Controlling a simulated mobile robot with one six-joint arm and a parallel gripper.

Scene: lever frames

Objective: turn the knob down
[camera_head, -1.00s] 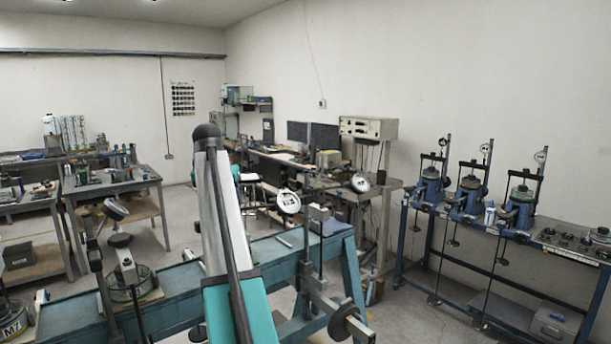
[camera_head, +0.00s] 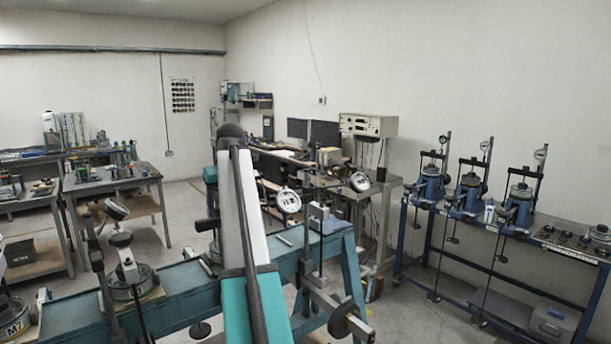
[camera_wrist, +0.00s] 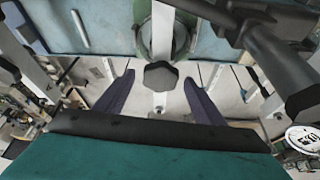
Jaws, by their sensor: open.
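The bar reaches out from a green round base (camera_wrist: 147,25) on the bench. My gripper (camera_wrist: 158,78) is open, with one dark finger to each side of the knob in the picture. I see clear gaps at both sides; how far the knob is in depth, I cannot tell. In the head view my arm hides part of the bench, and the gripper does not show. A dark disc (camera_head: 200,330) shows beside my arm; I cannot tell if it is the same knob.
The long teal bench (camera_head: 175,290) carries dial gauges, such as one at the right (camera_head: 288,201), and upright posts. A dark rod and cylinder (camera_wrist: 285,70) stand close at right in the wrist view. A blue rack (camera_head: 420,240) with several devices stands farther right.

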